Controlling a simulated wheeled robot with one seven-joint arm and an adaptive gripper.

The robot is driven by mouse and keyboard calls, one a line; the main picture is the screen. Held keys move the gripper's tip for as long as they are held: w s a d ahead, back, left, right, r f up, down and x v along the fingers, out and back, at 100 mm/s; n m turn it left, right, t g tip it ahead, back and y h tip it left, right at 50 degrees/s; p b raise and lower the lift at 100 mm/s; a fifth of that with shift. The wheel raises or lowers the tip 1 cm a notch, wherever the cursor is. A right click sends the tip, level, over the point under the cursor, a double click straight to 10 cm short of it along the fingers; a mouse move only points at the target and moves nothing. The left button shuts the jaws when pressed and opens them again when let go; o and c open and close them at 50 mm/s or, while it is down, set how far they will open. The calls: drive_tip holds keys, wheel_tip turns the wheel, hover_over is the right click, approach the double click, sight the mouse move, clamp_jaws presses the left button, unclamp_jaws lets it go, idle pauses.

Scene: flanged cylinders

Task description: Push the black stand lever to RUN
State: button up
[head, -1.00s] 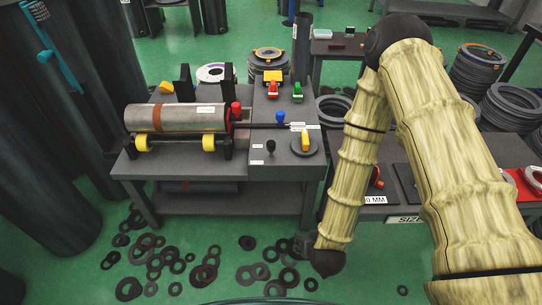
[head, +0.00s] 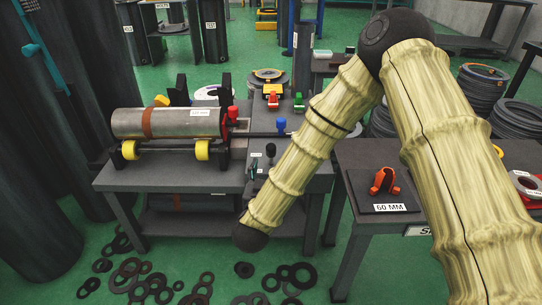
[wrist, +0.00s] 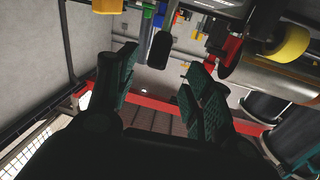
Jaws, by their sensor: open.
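The black stand lever (head: 271,151) stands upright on the dark stand top (head: 262,122), right of the cylinder. Its black knob also shows in the wrist view (wrist: 160,47), upside down, between and just beyond my fingertips. My gripper (wrist: 160,65) is open and empty, with green-padded fingers apart. In the head view my gripper (head: 254,169) is mostly hidden behind my arm; a green finger shows left of and below the lever knob. I cannot tell whether it touches the lever. A small white label (head: 256,155) lies beside the lever; its text is unreadable.
A grey cylinder (head: 180,123) with a brown band rests on yellow rollers (head: 202,150). A red knob (head: 232,112) and a blue knob (head: 281,124) stand close by. Red (head: 272,101) and green (head: 299,102) levers are behind. A 60 MM plate (head: 360,191) lies on the right table.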

sight(270, 154)
drive_tip(key=w, duration=0.3)
drive_tip(key=w+d+b, duration=0.1)
drive_tip(key=w, duration=0.6)
drive_tip(key=shift+w+d+b, duration=0.15)
drive_tip(key=shift+d+b, duration=0.1)
drive_tip(key=shift+b, duration=0.15)
drive_tip(key=shift+c, duration=0.4)
clamp_jaws()
